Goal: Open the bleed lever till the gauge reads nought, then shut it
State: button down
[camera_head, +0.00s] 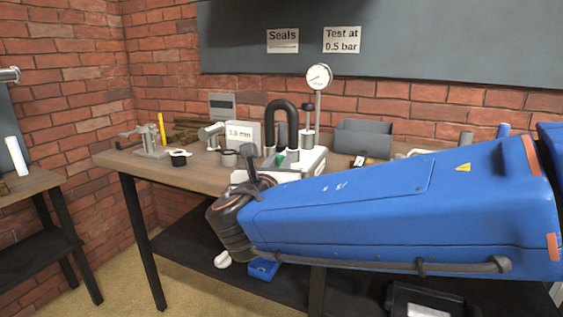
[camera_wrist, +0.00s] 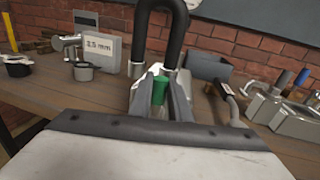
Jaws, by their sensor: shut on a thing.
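The round white pressure gauge (camera_head: 319,76) stands on a thin post at the back of the bench in the head view. Its dark needle is too small to read surely. A pale test rig (camera_head: 312,160) sits below it, with a thick black bent hose (camera_head: 281,106). A green grip (camera_wrist: 160,90), which looks like the bleed lever's handle, stands between my fingers in the wrist view. My gripper (camera_wrist: 160,100) is shut on it. How far the lever is turned is hidden. In the head view my arm covers part of the rig's front.
A grey bin (camera_head: 362,138) is behind to the right. The bench's front left (camera_head: 125,160) is clear.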

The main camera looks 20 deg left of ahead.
jog(key=shift+a+f+n, duration=0.15)
jog(key=shift+a+n, duration=0.5)
jog(key=shift+n, duration=0.55)
jog(key=c, duration=1.6)
grip_release()
jog(key=shift+c, duration=0.2)
jog(key=s+d, duration=0.2)
jog(key=s, duration=1.5)
jog(key=shift+r, duration=0.45)
jog(key=shift+s, duration=0.1)
jog(key=shift+c, duration=0.4)
